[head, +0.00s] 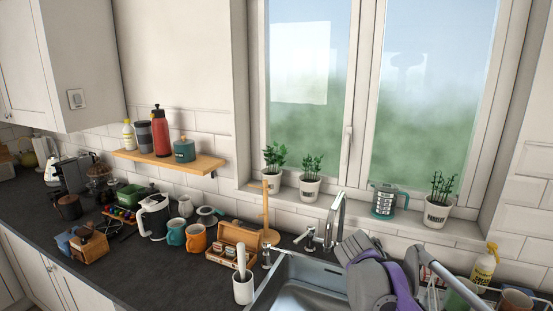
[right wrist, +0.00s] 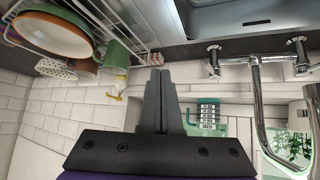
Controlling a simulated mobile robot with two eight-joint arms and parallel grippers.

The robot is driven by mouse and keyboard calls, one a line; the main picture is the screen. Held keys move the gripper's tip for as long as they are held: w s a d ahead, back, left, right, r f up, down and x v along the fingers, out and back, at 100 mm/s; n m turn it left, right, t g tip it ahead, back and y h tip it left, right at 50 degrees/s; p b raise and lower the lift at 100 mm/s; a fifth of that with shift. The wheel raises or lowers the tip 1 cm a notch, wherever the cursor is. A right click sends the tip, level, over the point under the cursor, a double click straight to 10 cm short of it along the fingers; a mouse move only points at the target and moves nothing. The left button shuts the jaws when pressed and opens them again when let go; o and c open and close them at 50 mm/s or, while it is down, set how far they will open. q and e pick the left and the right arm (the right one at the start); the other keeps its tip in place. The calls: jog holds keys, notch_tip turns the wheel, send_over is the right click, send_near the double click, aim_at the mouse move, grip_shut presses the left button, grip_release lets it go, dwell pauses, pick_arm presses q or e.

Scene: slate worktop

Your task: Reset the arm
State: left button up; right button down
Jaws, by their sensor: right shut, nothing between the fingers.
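My right gripper (right wrist: 160,76) is shut and empty in the right wrist view, its two dark fingers pressed together. In that view it is in front of the tiled wall, between the dish rack and the tap. In the head view my grey and purple right arm (head: 374,280) reaches over the right part of the sink, right of the tap (head: 338,215). The tap also shows at the right of the wrist view (right wrist: 257,95), where the scene appears upside down. My left gripper is not in view.
The steel sink (head: 300,283) is below my right arm. A dish rack (right wrist: 75,25) with dishes and a yellow bottle (head: 484,268) stand to the right. A teal press (head: 384,202) and potted plants (head: 437,212) line the sill. Mugs (head: 195,238) and a utensil pot (head: 243,289) stand left.

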jog(key=s+a+f+n+y, duration=0.2)
jog(key=s+a+f+n, duration=0.1)
jog(key=s, duration=0.6)
jog(key=s+a+f+n+y, duration=0.2)
jog(key=s+a+f+n, duration=0.1)
jog(key=s+f, duration=0.3)
jog(key=s+a+f+n+y, duration=0.3)
jog(key=s+a+f+n, duration=0.1)
jog(key=s, duration=0.7)
jog(key=shift+s+a+f+t, duration=0.2)
jog(key=shift+s+f+t, duration=0.15)
jog(key=shift+f, duration=0.2)
